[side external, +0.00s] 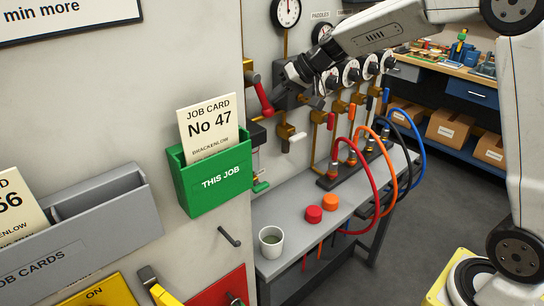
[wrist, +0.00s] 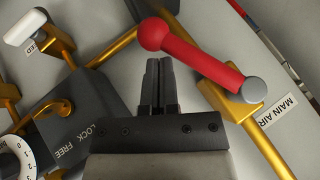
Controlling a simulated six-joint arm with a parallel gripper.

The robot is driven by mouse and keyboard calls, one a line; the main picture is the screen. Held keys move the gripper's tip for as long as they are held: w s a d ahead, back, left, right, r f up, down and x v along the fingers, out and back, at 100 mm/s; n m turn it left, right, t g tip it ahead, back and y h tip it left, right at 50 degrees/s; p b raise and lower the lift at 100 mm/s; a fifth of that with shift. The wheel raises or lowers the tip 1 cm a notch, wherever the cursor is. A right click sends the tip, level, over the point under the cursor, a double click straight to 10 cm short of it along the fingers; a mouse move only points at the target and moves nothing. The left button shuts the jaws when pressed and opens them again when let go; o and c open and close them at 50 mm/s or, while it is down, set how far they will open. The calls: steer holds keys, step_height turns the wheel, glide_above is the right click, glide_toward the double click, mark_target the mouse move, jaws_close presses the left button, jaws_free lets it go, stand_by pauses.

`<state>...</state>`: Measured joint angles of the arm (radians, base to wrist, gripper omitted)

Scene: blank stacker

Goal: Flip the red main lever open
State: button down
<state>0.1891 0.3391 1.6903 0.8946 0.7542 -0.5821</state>
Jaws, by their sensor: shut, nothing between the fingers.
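The red main lever (wrist: 200,60) has a red ball at one end and a grey pivot cap at the other, on a brass valve body (wrist: 232,103) beside a "MAIN AIR" label (wrist: 281,110). In the wrist view the lever slants from the ball at upper middle down to the pivot at right. My gripper (wrist: 158,62) is shut and empty, with its fingertips just below the ball; contact cannot be told. In the side view the red lever (side external: 263,96) hangs slanted from its pivot on the wall, and my gripper (side external: 284,77) is just right of it.
A white-handled lever (wrist: 25,27) and a dark "LOCK FREE" block (wrist: 85,110) lie left in the wrist view. In the side view, a green job card holder (side external: 215,180) stands out left of the lever. Hoses (side external: 372,180) and a cup (side external: 271,241) are on the bench below.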

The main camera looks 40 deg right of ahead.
mark_target(269, 108)
steer(key=shift+a+f+y, duration=0.7)
steer(key=shift+a+f, duration=0.2)
steer(key=shift+a, duration=0.3)
steer(key=shift+r, duration=0.1)
steer(key=v, duration=0.7)
steer(key=shift+s+d, duration=0.15)
steer(key=shift+s, duration=0.15)
steer(key=shift+r, duration=0.1)
steer(key=s+a+f+n+g+h, duration=0.2)
steer(key=s+f+g+h, duration=0.2)
steer(key=s+f, duration=1.5)
steer(key=s+h, duration=0.2)
steer(key=h, duration=0.1)
steer(key=shift+s+a+f, duration=0.25)
steer(key=shift+s+f, duration=0.05)
steer(key=shift+s, duration=0.1)
